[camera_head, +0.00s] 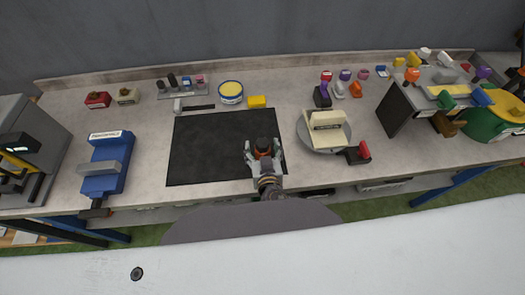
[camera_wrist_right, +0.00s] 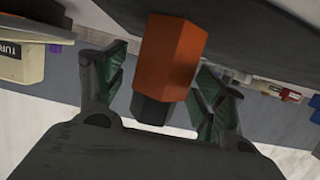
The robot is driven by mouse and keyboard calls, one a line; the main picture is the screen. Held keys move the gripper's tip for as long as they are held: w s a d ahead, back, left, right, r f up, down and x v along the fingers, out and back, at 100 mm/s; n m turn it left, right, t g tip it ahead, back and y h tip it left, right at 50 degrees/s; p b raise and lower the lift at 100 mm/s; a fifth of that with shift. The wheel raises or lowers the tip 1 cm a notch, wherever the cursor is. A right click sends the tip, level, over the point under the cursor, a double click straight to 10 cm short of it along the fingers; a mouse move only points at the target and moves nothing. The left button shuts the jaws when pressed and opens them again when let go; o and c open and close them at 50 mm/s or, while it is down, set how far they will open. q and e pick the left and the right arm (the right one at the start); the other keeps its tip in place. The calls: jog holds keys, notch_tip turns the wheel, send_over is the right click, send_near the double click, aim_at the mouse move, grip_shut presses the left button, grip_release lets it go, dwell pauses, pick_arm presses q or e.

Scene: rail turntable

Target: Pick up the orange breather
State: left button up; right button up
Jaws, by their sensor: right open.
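The orange breather (camera_head: 263,154) is a hexagonal orange body with dark parts. It is at the front right part of the black mat (camera_head: 215,150). In the right wrist view its orange body (camera_wrist_right: 172,55) shows large, with a dark end towards my palm. My right gripper (camera_head: 263,160) is open, with one finger on each side of the breather. In the right wrist view, gaps show between the breather and the fingers (camera_wrist_right: 160,90). The gripper hides part of the breather in the head view. My left gripper is not in view.
A turntable (camera_head: 338,147) with a cream block (camera_head: 325,128) stands right of the mat. A red-handled part (camera_head: 359,153) is beside it. A yellow block (camera_head: 257,102) and a round yellow-topped tub (camera_head: 231,92) are behind the mat. A blue vise (camera_head: 104,165) stands left. Most of the mat is bare.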

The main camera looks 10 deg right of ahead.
aim_at(263, 143)
jog(key=shift+w, duration=0.1)
jog(key=shift+c, duration=1.4)
grip_shut()
jog(key=shift+r, duration=5)
jog(key=shift+f, duration=0.1)
